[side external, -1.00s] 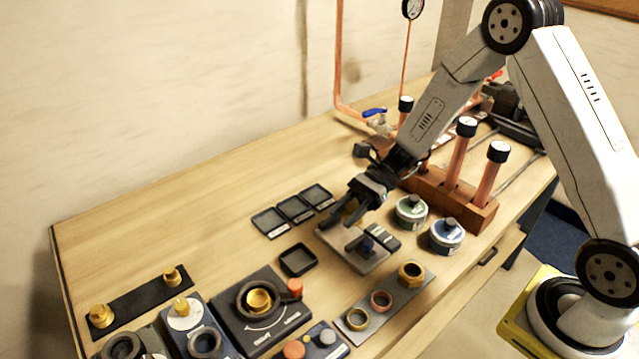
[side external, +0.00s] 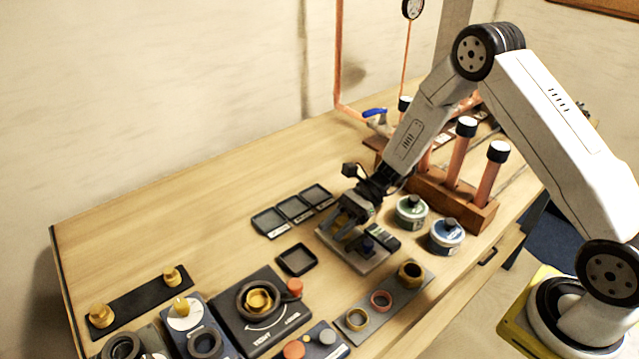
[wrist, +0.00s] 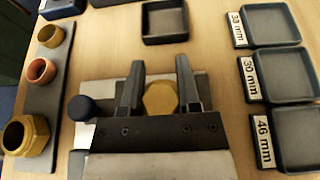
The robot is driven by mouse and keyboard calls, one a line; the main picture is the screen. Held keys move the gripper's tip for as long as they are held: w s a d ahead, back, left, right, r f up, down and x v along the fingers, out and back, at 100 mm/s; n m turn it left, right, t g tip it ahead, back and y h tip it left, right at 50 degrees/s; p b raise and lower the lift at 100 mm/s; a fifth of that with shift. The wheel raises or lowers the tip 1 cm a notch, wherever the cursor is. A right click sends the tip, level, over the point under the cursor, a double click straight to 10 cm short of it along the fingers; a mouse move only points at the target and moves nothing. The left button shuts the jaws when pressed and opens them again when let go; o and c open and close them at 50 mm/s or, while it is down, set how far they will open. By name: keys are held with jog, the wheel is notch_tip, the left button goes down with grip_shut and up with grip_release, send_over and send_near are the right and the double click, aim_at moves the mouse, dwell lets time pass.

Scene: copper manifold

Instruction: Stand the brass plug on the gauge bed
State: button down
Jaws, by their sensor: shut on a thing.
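The brass plug (wrist: 160,98) shows its hexagonal end in the wrist view, between the two dark fingers of my gripper (wrist: 157,65). My gripper is shut on it. In the side view my gripper (side external: 345,228) is low over the left end of the gauge bed (side external: 362,264), a light grey plate with a dark blue knob (side external: 367,245). The bed also shows under the fingers in the wrist view (wrist: 100,88). The gripper hides the plug in the side view. I cannot tell whether the plug's underside touches the bed.
Three labelled dark trays (side external: 295,208) stand behind the bed, and an empty square tray (side external: 296,260) stands to its left. A grey strip with brass and copper rings (side external: 382,300) lies in front. Two round tins (side external: 411,210) and a wooden rack of copper tubes (side external: 455,198) are to the right.

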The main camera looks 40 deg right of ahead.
aim_at(345, 219)
jog(key=shift+f, duration=0.2)
jog(key=shift+c, duration=1.6)
grip_release()
jog(key=shift+d+r, duration=0.1)
jog(key=shift+d, duration=0.05)
jog(key=shift+v, duration=3.6)
